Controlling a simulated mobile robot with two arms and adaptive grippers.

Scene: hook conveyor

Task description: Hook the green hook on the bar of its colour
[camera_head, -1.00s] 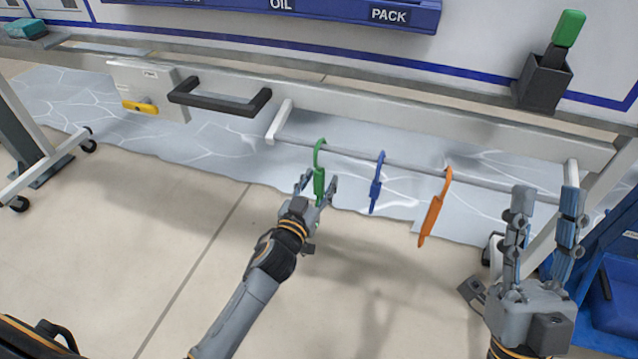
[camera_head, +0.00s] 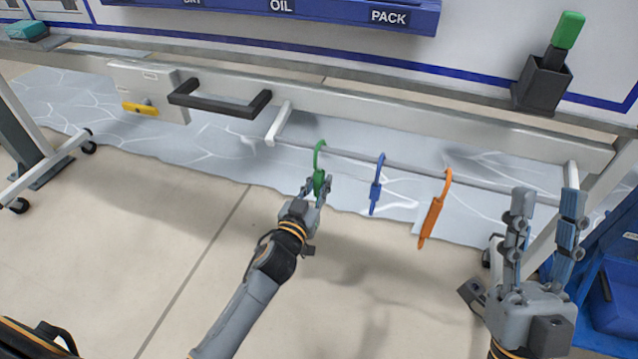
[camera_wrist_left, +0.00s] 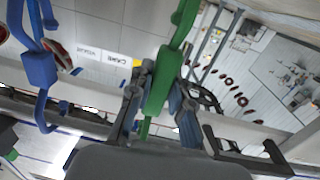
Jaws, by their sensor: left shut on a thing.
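The green hook (camera_head: 319,160) is on the grey rail (camera_head: 400,168) near its left end, with its curved top at the rail. My left gripper (camera_head: 319,189) is shut on the lower part of the green hook. In the left wrist view the green hook (camera_wrist_left: 163,85) stands between the two fingers. A blue hook (camera_head: 376,185) and an orange hook (camera_head: 433,210) hang on the same rail to the right. My right gripper (camera_head: 542,225) is at the lower right, fingers apart, open and empty. No green bar can be made out.
A black handle (camera_head: 220,100) and a box with a yellow latch (camera_head: 150,90) are on the beam left of the rail. A black holder with a green-handled tool (camera_head: 543,80) stands at the right. The floor in front is clear.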

